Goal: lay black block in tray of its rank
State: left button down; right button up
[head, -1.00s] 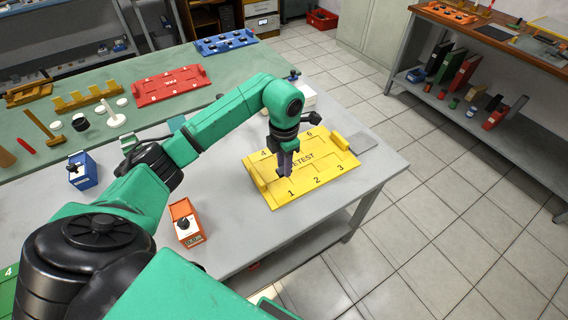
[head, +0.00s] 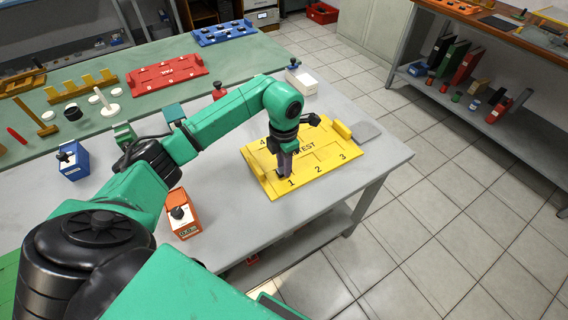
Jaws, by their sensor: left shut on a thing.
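The yellow tray (head: 323,171), lettered with a partly covered word ending in "TEST", lies on the grey table; the numbers 1, 2, 3 and 4 show on it. My left gripper (head: 283,174) points down over its near left part, right beside the number 1. It is shut on a small dark piece (head: 281,178), taken to be the black block, mostly hidden by the fingers. I cannot tell whether the piece touches the tray floor. A red tray (head: 166,78) and a blue tray (head: 224,33) lie further back on the green surface. My right gripper is not in view.
An orange box with a display (head: 184,218) stands left of the yellow tray. Similar blue (head: 73,160) and green (head: 124,135) boxes stand further left. The table front between orange box and tray is clear.

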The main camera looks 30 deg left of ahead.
pick_arm(q)
jog(key=shift+f, duration=0.15)
dwell(0.4)
jog(key=c, duration=0.5)
grip_release()
jog(key=c, duration=0.6)
jog(key=shift+o, duration=0.2)
jog(key=shift+r+p, duration=1.55)
jog(key=shift+r, duration=0.75)
